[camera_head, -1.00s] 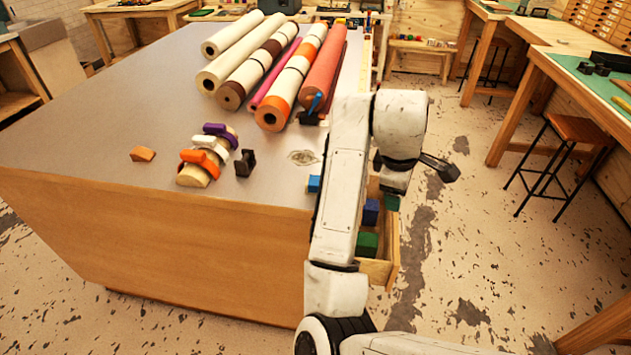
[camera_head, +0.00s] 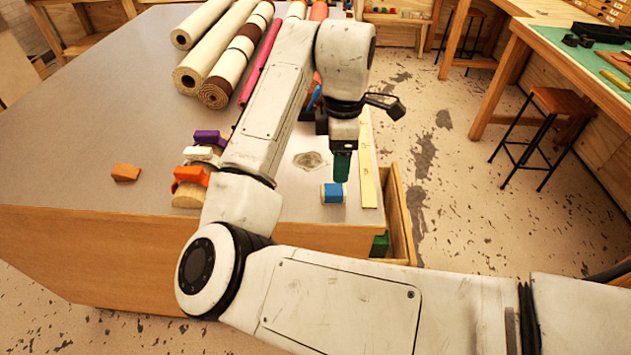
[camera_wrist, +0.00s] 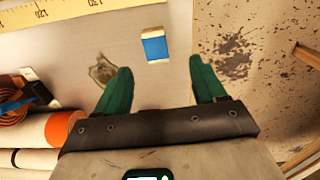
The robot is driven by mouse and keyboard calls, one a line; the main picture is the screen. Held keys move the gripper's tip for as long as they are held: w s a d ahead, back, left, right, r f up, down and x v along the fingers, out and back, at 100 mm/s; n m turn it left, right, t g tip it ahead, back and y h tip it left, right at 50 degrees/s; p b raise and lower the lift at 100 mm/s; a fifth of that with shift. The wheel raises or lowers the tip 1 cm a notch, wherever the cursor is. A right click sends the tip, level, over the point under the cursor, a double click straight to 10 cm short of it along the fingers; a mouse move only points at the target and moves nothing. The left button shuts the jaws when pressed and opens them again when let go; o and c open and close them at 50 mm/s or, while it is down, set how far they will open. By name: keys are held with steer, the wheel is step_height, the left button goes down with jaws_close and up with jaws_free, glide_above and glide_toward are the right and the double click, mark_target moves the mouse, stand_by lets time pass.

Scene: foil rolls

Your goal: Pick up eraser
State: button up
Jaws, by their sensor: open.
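The eraser (camera_head: 333,194), a small block with a blue sleeve and pale ends, lies on the grey tabletop near its front right corner. It also shows in the wrist view (camera_wrist: 155,48), between the lines of the two fingers and beyond their tips. My gripper (camera_head: 341,176) has green fingers pointing down just above and behind the eraser in the head view. In the wrist view the fingers (camera_wrist: 160,72) are apart with nothing between them. I cannot tell the exact height above the eraser.
A yellow ruler (camera_head: 368,180) lies along the table's right edge, right of the eraser. An open drawer (camera_head: 401,220) juts out beyond that edge. Tape dispensers (camera_head: 190,177) and an orange block (camera_head: 126,173) stand to the left. Long rolls (camera_head: 205,62) lie at the back.

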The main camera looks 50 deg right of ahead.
steer(key=b, duration=0.1)
glide_above(334, 189)
steer(key=f, duration=0.5)
steer(key=shift+s+a, duration=0.1)
steer(key=shift+a, duration=0.1)
steer(key=shift+d+f+b, duration=0.1)
steer(key=shift+f+b, duration=0.2)
steer(key=shift+f, duration=2.55)
steer(key=shift+c, duration=0.5)
steer(key=c, duration=1)
steer(key=shift+r, duration=0.1)
